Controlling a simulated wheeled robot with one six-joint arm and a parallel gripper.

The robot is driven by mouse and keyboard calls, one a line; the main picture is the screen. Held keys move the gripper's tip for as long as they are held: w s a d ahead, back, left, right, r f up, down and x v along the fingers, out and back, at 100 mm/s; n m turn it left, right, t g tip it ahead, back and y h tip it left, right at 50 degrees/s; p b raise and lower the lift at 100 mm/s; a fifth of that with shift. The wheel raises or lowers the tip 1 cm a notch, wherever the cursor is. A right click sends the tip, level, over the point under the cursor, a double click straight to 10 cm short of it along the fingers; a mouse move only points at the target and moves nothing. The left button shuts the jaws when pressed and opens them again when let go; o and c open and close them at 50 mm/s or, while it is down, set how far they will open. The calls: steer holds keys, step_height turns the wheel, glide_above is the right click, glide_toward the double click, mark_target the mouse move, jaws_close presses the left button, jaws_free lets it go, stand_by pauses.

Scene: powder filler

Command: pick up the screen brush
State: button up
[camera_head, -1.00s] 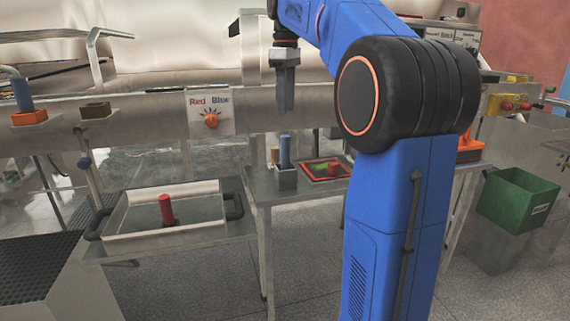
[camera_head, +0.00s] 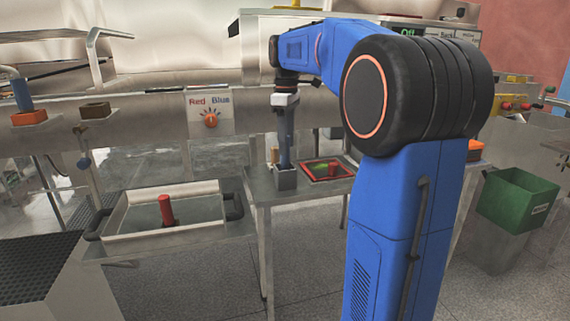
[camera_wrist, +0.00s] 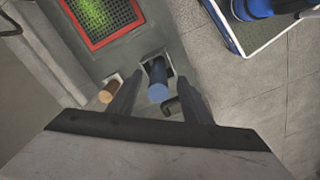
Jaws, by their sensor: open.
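A blue round handle (camera_wrist: 157,93) stands upright in a small grey holder (camera_head: 286,181) on the metal side table; it looks like the screen brush, though its lower end is hidden in the holder. My gripper (camera_head: 285,158) points straight down over the holder. In the wrist view its two fingers are apart, one on each side of the blue handle, and not closed on it. In the head view the fingers largely cover the handle. The red-framed screen (camera_head: 327,169) with green powder lies just right of the holder.
A tan round peg (camera_wrist: 108,92) stands close beside the left finger in the wrist view. A white tray (camera_head: 160,241) with a red-handled item (camera_head: 166,210) is at left.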

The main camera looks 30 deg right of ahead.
mark_target(284, 160)
steer(key=shift+w+f, duration=0.2)
steer(key=shift+f, duration=2.45)
steer(key=c, duration=1.1)
steer(key=shift+c, duration=0.2)
steer(key=shift+r, duration=0.1)
